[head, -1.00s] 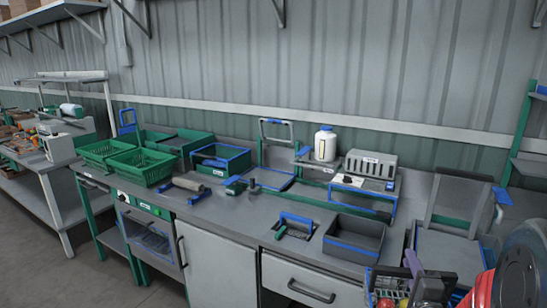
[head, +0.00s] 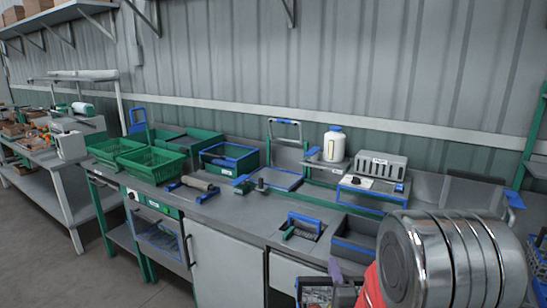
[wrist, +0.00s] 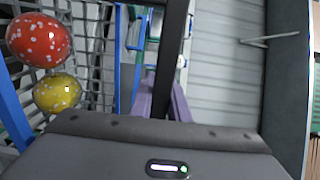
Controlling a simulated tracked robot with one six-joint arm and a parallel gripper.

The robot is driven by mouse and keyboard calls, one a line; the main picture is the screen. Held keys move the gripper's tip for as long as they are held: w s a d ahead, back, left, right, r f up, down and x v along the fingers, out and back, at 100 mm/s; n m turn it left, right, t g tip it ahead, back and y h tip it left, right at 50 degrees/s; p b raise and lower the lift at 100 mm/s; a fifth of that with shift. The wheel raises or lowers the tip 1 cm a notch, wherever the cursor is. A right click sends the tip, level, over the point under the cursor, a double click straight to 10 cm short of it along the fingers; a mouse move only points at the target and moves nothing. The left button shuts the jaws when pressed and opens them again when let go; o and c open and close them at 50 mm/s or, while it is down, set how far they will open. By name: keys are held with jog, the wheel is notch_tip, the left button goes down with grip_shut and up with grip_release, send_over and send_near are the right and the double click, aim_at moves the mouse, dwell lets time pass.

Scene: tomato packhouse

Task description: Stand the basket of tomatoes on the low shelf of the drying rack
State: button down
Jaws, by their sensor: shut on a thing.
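The basket (wrist: 108,60) is a grey mesh with blue edges. In the wrist view it holds a red tomato (wrist: 39,40) and a yellow tomato (wrist: 57,92), both with pale spots. My gripper (wrist: 165,98) has purple fingers shut on the basket's dark handle (wrist: 173,50). In the head view my gripper (head: 335,270) is at the bottom edge, in front of the bench, with only part of the basket (head: 312,281) showing. A green-framed rack (head: 537,130) is cut off at the right edge; I cannot tell whether it is the drying rack.
A long grey bench (head: 225,205) runs along the wall. It carries green crates (head: 150,163), a blue-edged grey tray (head: 355,250), a white bottle (head: 334,145) and a grey slotted block (head: 380,165). A second bench (head: 55,170) stands at the left with open floor before it.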

jog(key=shift+w+a+f, duration=0.15)
jog(key=shift+w+a, duration=0.05)
jog(key=shift+a, duration=0.4)
